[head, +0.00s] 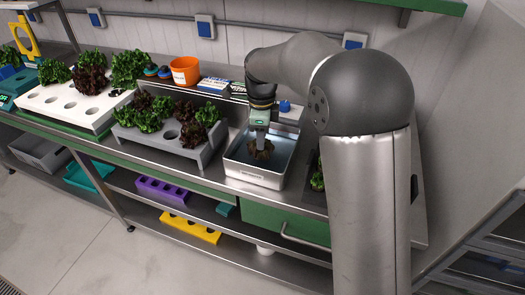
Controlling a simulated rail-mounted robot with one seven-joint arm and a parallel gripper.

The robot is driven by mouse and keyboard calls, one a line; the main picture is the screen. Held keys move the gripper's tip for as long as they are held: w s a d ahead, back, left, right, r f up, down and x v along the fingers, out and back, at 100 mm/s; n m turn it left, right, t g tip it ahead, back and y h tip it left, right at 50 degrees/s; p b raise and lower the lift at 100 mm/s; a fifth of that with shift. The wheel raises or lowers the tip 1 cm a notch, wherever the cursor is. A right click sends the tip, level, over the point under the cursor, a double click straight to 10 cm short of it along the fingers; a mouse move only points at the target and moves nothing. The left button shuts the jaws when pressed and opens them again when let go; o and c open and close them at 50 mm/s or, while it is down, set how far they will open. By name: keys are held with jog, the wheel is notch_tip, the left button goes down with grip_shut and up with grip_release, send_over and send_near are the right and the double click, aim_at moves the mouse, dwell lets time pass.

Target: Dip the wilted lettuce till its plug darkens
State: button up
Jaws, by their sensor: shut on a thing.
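The wilted lettuce (261,152) is a small brownish, drooping plant over the metal basin (258,177). My gripper (260,135) points down above the basin and is shut on the lettuce. The basin is a light, rectangular, open tub with a dark bluish inside that looks like water. The lettuce is within the basin's rim as seen from here. I cannot tell whether its plug touches the water. The plug and its colour are hidden or too small to make out.
A grey tray (205,158) of green and dark red lettuces, with an empty hole, stands left of the basin. A white tray (70,120) with more lettuces and empty holes is farther left. An orange pot (185,70) stands behind. Another green plant (318,181) is right of the basin.

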jog(key=shift+r+p, duration=3.3)
jog(key=shift+r, duration=1)
